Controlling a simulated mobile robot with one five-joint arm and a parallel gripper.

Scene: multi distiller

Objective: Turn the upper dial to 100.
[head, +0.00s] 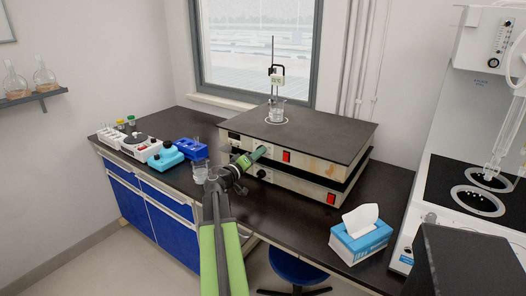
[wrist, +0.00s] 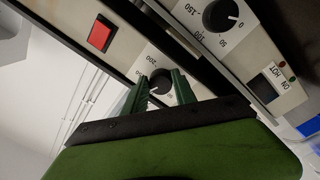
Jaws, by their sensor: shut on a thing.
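Two hot plates are stacked on the bench; the upper one (head: 310,135) has its front panel toward me. My gripper (head: 261,152) is at that panel, left of its red switch, and hides the upper dial in the head view. In the wrist view, my gripper's green fingers (wrist: 158,92) close around a black dial (wrist: 158,80), one on each side. Printed numbers, including 200, ring this dial; its pointer setting is hard to read. The lower unit's dial shows in the head view (head: 262,173) and, with a white pointer, in the wrist view (wrist: 220,15).
A glass beaker (head: 277,113) under a stand stands on the upper plate. Red switches (head: 286,156) and (head: 331,198) sit right of the dials. A glass beaker (head: 200,174) is left of my arm; a tissue box (head: 360,243) is on the right bench.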

